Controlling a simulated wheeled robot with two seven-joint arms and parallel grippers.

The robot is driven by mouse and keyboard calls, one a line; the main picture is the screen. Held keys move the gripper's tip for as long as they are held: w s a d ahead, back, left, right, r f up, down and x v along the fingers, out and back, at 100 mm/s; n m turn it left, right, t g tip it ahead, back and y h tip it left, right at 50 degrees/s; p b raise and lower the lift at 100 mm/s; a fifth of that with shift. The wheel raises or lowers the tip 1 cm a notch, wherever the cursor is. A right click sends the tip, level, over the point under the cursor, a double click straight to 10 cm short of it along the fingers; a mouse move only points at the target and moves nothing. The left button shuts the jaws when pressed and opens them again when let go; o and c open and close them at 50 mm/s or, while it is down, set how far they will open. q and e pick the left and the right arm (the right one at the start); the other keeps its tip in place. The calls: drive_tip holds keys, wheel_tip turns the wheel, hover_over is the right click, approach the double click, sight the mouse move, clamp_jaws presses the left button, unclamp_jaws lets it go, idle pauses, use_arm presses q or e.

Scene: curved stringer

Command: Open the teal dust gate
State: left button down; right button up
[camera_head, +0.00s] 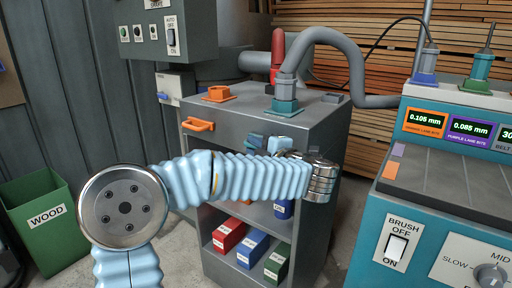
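The grey cabinet (333,125) stands in the middle. On its top, a teal port (285,105) holds the end of a grey hose (318,35). A darker teal part, seemingly the teal gate's handle (255,141), shows at the cabinet's upper front edge, partly hidden by my arm. My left arm crosses in front of the cabinet from the lower left. My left gripper (279,145) is by that teal part, close to or touching it; I cannot tell which. Its fingers are small and partly hidden, so their opening is unclear. My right gripper is not in view.
An orange port (218,94) and orange handle (198,124) are left of the teal ones. Red, blue and green boxes (252,249) sit on the lower shelf. A green WOOD bin (45,222) stands left; a teal machine (384,222) with switches stands right.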

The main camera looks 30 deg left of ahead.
use_arm(q)
drive_tip(key=s+b, duration=0.2)
drive_tip(key=s, duration=0.4)
drive_tip(key=shift+s+a+b, duration=0.3)
drive_tip(key=shift+s+b, duration=0.1)
drive_tip(key=c, duration=1.1)
unclamp_jaws()
